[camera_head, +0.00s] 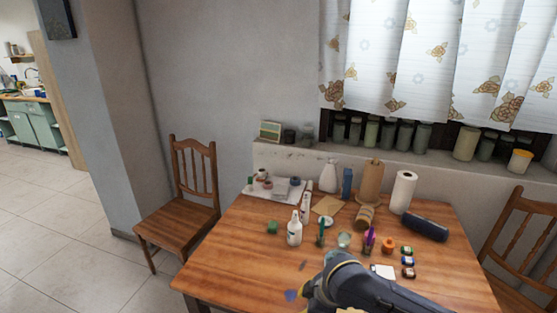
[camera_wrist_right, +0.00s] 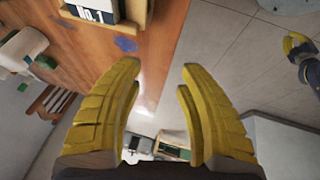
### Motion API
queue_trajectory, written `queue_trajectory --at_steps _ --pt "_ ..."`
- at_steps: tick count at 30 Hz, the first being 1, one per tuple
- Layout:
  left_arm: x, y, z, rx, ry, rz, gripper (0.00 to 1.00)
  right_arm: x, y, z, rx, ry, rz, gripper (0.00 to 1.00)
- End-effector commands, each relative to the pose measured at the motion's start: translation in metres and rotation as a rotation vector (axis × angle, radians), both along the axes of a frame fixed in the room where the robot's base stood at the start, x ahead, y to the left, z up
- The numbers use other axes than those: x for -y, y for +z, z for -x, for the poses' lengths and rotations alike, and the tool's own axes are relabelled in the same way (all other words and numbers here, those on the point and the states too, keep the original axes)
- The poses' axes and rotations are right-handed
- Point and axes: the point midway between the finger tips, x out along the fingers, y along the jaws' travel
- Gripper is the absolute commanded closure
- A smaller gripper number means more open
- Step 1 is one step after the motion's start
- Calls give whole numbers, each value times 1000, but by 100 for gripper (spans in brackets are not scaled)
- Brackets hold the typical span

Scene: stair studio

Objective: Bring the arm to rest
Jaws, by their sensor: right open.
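My right arm comes in from the lower right in the head view, over the front part of the wooden table (camera_head: 235,270). Its yellow right gripper (camera_head: 308,295) shows only in part there, mostly hidden by the wrist. In the right wrist view, the right gripper (camera_wrist_right: 160,70) has its two yellow fingers spread apart with nothing between them. The table edge and tiled floor lie beyond the fingers. Another yellow gripper, my left one (camera_wrist_right: 298,45), shows small at the right edge of that view; its jaw opening is unclear. It is not in the head view.
Chairs (camera_head: 185,205) flank the table. The table's front left is mostly clear.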

Motion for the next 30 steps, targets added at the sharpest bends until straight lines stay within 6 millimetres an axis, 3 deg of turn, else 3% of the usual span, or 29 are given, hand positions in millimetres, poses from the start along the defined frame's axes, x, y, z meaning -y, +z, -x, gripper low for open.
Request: queue_trajectory --at_steps 6,14,20,30 --pt "0 0 0 0 0 0 100 -21 -11 21 92 -56 -103 61" --pt "-1 0 1 -1 0 0 100 -7 -22 39 198 -204 -157 61" --pt "-1 0 1 -2 0 -1 100 32 -34 61 264 -358 -133 61" --pt "-1 0 1 -2 0 -2 100 137 -59 127 329 -628 58 61"
